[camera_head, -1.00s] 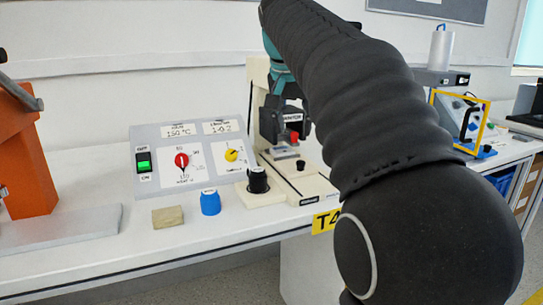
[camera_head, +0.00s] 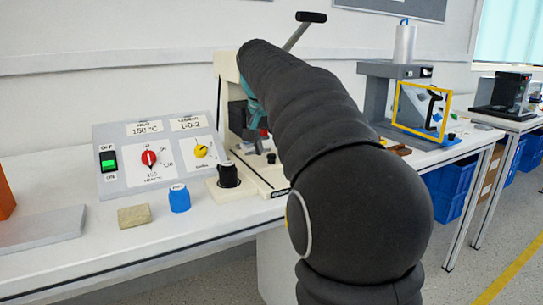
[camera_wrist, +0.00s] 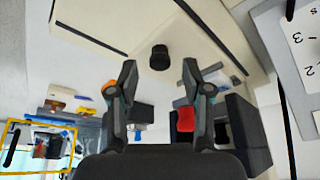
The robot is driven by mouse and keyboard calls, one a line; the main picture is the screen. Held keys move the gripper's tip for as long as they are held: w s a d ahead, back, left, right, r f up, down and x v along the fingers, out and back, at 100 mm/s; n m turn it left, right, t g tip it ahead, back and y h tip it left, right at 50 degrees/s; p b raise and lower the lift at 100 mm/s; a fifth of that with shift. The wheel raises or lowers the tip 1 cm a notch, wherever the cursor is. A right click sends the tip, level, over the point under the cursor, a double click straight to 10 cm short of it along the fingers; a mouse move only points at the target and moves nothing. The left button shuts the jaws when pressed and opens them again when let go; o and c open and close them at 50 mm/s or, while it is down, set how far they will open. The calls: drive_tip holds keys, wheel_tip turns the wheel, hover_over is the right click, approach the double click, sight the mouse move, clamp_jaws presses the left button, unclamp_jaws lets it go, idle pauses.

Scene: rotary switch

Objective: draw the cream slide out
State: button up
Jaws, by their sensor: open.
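The cream slide (camera_head: 270,176) is at the base of the cream press, with a small black knob (camera_head: 271,158) standing on it. In the wrist view the cream slide (camera_wrist: 205,50) fills the upper middle, and its black knob (camera_wrist: 160,57) shows between and just beyond the fingertips. My gripper (camera_wrist: 158,74) is open and empty, one finger on each side of the knob's line, apparently not touching it. In the head view my arm covers most of the gripper and the right part of the slide.
A control panel (camera_head: 125,165) with red and yellow dials stands left of the press. A black knob on a cream block (camera_head: 228,175), a blue cap (camera_head: 179,198) and a tan block (camera_head: 134,215) sit nearby. A grey press (camera_head: 375,95) with a yellow frame (camera_head: 400,105) stands right.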

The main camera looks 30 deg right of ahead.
drive_tip(key=shift+x, duration=0.95)
clamp_jaws()
drive_tip(key=s+b, duration=0.1)
drive_tip(key=s, duration=0.5)
drive_tip(key=s+b, duration=0.2)
drive_tip(key=s, duration=0.4)
drive_tip(key=shift+s+d, duration=0.2)
drive_tip(key=shift+s, duration=0.2)
unclamp_jaws()
drive_tip(key=shift+s, duration=0.1)
